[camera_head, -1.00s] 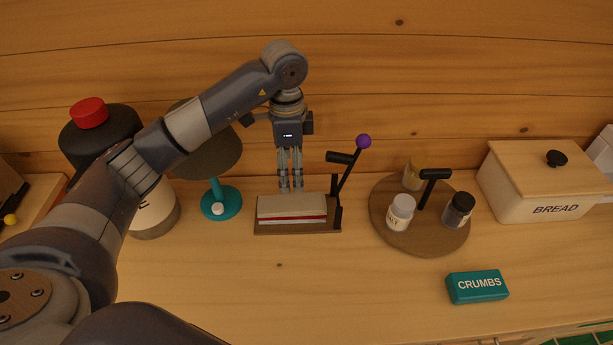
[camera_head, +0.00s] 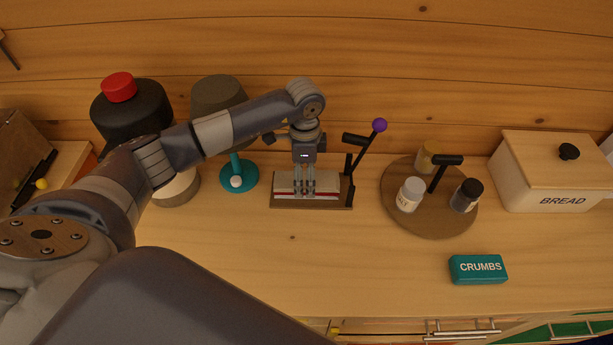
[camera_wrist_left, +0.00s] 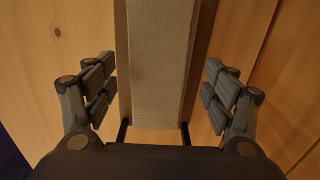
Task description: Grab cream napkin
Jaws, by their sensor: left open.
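The cream napkin (camera_head: 326,186), with a red stripe along its front, lies in a wooden holder (camera_head: 312,205) on the counter in the head view. It also shows in the left wrist view (camera_wrist_left: 160,60) as a pale woven strip running between the fingers. My left gripper (camera_head: 304,194) points down at the napkin, its fingers in front of part of it in the head view. In the left wrist view the left gripper (camera_wrist_left: 158,90) is open, with one finger on each side of the napkin and gaps between. My right gripper is not in view.
A black-handled lever with a purple knob (camera_head: 379,125) rises at the holder's right end. A teal-based lamp (camera_head: 239,178) stands to the left. A round wooden tray (camera_head: 428,222) with jars, a bread box (camera_head: 550,180) and a teal crumbs box (camera_head: 478,269) stand to the right.

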